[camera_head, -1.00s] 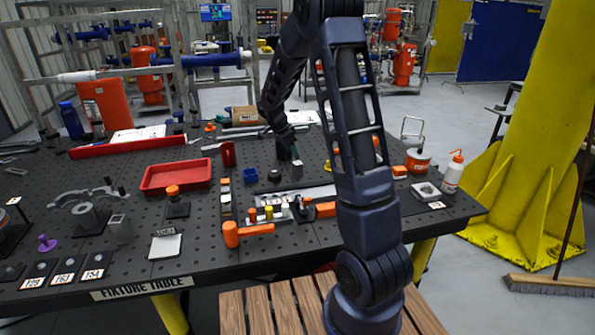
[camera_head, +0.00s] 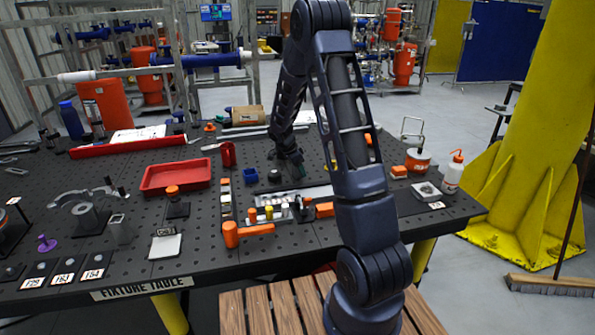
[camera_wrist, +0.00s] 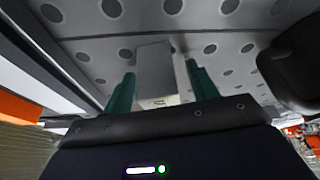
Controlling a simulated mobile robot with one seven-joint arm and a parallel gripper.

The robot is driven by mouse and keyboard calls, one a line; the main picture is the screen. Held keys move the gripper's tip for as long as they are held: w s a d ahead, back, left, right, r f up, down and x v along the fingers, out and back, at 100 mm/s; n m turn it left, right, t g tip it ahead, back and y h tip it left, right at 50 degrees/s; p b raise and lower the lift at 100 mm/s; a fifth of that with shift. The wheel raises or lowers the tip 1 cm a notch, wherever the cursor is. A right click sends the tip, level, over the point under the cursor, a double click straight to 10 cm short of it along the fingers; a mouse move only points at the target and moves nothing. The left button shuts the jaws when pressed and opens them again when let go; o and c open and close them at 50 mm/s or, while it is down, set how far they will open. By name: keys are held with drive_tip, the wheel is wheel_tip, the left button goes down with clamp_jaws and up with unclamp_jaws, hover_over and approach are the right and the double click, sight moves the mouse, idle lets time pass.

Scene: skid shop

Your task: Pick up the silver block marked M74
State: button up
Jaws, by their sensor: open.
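In the wrist view a silver block (camera_wrist: 154,72) stands on the perforated table between the two green fingers of my gripper (camera_wrist: 160,88). A small marking shows on its near face, too small to read, so I cannot confirm M74. The fingers are open, one on each side of the block, with a gap visible at the right finger. In the head view my gripper (camera_head: 299,172) is low over the middle of the table, and the block is hidden behind it.
A black round object (camera_wrist: 296,65) is close on the right in the wrist view. In the head view a metal tray of parts (camera_head: 285,204) lies just in front of my gripper, with a blue cup (camera_head: 251,176) to its left. A red tray (camera_head: 176,176) lies further left.

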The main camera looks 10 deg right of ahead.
drive_tip(key=shift+d+f, duration=0.1)
drive_tip(key=shift+f, duration=0.05)
drive_tip(key=shift+c, duration=0.2)
drive_tip(key=c, duration=1.2)
